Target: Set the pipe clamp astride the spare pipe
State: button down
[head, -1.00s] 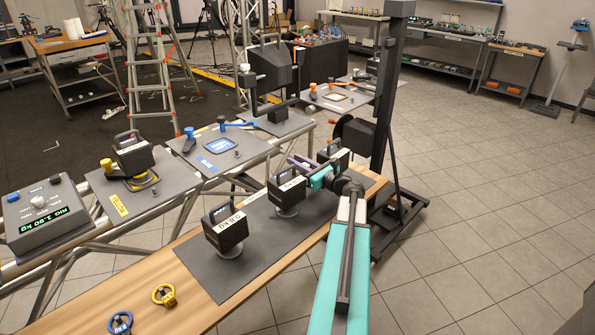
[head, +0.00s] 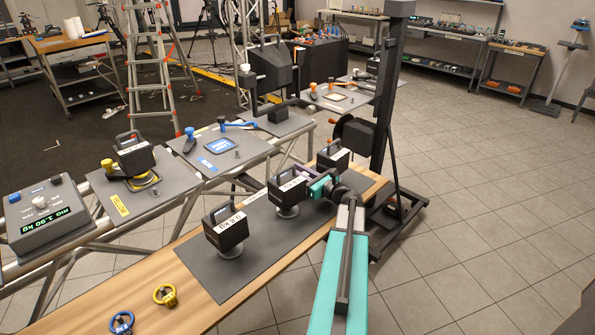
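My gripper (head: 293,187) is at the middle black box (head: 288,203) on the bench. Its purple-grey fingers overlap the upper part of that box. Whether they touch or hold it is too small to tell. A blue ring-shaped piece (head: 121,323) and a yellow ring-shaped piece (head: 165,295) lie at the near end of the bench. I cannot tell which thing is the pipe clamp. The truss tubes (head: 185,219) run beside the bench, and I cannot pick out a spare pipe among them.
The wooden bench (head: 193,252) carries a dark mat with labelled handled boxes, a near one (head: 226,230) and a far one (head: 333,158). Plates on the truss carry a yellow-fitted box (head: 134,158) and a blue lever (head: 234,124). A dark upright post (head: 386,110) stands behind my arm.

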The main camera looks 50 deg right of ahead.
jog(key=shift+f, duration=0.15)
jog(key=c, duration=1.6)
grip_release()
jog(key=shift+r, duration=0.2)
jog(key=s+b, duration=0.1)
jog(key=s, duration=0.3)
jog(key=s+b, duration=0.1)
jog(key=s, duration=0.3)
jog(key=s+a+b, duration=0.1)
jog(key=s, duration=0.3)
